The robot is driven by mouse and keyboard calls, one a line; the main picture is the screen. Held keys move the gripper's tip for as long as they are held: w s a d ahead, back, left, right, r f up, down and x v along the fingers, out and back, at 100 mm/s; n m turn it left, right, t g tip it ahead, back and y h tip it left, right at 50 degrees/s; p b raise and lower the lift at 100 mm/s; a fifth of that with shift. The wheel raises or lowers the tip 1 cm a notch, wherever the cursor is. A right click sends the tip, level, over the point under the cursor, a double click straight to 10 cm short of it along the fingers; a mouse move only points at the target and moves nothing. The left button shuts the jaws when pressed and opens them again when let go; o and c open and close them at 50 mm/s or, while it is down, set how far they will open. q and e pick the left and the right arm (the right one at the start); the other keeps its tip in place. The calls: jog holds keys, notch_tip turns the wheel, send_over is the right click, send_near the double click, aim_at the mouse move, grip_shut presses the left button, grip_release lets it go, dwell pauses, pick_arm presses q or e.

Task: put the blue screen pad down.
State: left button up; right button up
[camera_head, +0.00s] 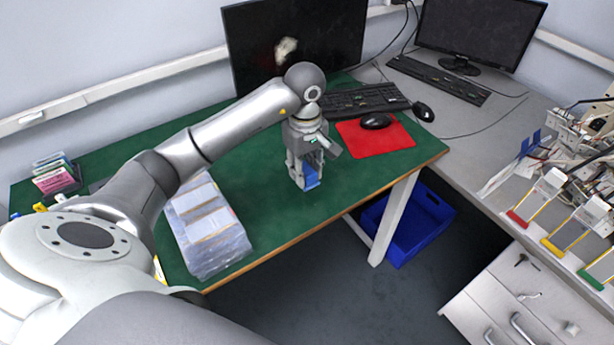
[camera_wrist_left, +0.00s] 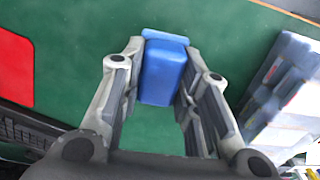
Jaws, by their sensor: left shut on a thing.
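The blue screen pad (camera_head: 311,178) is a small blue block between the fingers of my left gripper (camera_head: 303,184), over the green table near its front edge. In the left wrist view the pad (camera_wrist_left: 162,72) sits between both fingertips of the left gripper (camera_wrist_left: 165,72), which is shut on it. Green table surface shows around the pad. I cannot tell whether the pad touches the table. My right gripper is not in view.
The green table (camera_head: 270,222) has free room around the gripper. A red mouse pad (camera_head: 397,137) with a black mouse (camera_head: 375,121) lies to the right. A keyboard (camera_head: 350,101) and monitor (camera_head: 295,45) stand behind. Stacked clear packs (camera_head: 207,228) lie left. A blue crate (camera_head: 408,238) is on the floor.

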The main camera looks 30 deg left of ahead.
aim_at(306, 172)
pick_arm(q)
jog(key=f, duration=0.1)
jog(key=w+a+f, duration=0.1)
jog(key=w+f, duration=0.1)
jog(key=shift+w+a+f, duration=0.2)
jog(key=shift+w+f, duration=0.05)
jog(key=shift+f, duration=0.15)
jog(key=shift+w+a+f+p, duration=0.2)
jog(key=shift+w+f+p, duration=0.1)
jog(key=shift+f, duration=0.15)
notch_tip(306, 172, down, 2)
jog(key=shift+f+p, duration=0.1)
jog(key=shift+p, duration=0.5)
jog(key=shift+f, duration=0.45)
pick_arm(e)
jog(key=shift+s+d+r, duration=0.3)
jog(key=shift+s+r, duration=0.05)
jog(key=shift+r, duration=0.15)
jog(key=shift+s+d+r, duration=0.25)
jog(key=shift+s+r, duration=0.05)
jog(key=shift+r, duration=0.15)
pick_arm(q)
jog(key=shift+f, duration=0.15)
jog(key=o, duration=0.9)
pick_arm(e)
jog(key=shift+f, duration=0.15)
